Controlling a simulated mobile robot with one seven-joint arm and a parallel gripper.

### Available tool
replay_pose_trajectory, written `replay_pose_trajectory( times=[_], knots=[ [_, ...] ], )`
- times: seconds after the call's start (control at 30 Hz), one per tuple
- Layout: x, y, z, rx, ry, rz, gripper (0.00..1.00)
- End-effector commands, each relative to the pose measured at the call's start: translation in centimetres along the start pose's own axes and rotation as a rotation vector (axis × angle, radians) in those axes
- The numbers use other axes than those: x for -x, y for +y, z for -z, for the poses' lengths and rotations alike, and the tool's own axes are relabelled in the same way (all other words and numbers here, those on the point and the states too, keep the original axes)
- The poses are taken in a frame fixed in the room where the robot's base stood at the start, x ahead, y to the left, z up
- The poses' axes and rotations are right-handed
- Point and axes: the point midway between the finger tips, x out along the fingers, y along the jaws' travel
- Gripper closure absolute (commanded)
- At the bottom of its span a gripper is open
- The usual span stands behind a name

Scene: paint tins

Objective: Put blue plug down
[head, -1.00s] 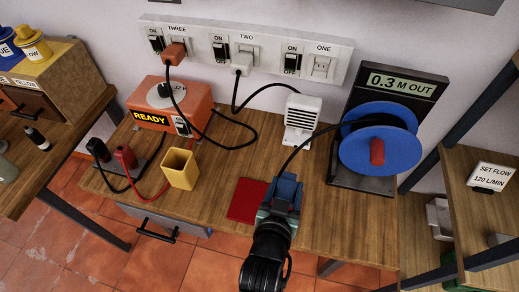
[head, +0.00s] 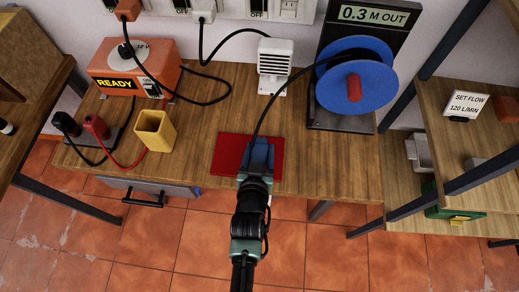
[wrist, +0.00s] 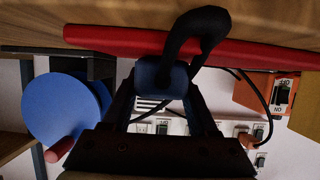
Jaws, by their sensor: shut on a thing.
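The blue plug (wrist: 150,78) sits between the two fingers of my gripper (wrist: 160,88) in the wrist view, and the gripper is shut on it. In the head view my gripper (head: 257,160) is over the red mat (head: 229,153) on the bench, right of the mat's middle. A black cable (head: 262,112) runs from the plug up to the blue reel (head: 350,55). The red mat also shows edge-on in the wrist view (wrist: 95,38), close to the plug. I cannot tell whether the plug touches the mat.
A yellow open box (head: 153,135) and an orange READY unit (head: 130,70) stand left of the mat. A white vented block (head: 274,60) stands behind it. The reel's display reads 0.3 M OUT. Shelves (head: 470,120) stand at the right. Bare wood lies around the mat.

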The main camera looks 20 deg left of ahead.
Motion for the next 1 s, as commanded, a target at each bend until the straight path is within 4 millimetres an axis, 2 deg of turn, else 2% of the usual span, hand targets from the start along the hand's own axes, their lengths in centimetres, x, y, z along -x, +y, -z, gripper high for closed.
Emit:
replay_pose_trajectory(
  times=[0.2,0.23,0.4,0.77,0.87,1.0],
  knots=[
    [-0.2,0.0,-0.4,0.0,0.0,0.0,1.0],
    [-0.1,0.0,-0.4,0.0,-0.001,0.0,0.39],
    [-0.1,0.0,-0.3,0.0,-0.001,0.0,0.11],
    [0.1,0.0,0.2,0.0,-0.001,0.0,0.11],
    [1.0,0.0,-0.1,0.0,-0.002,0.0,0.11],
    [3.5,0.0,-0.1,0.0,-0.003,0.0,0.11]
  ],
)
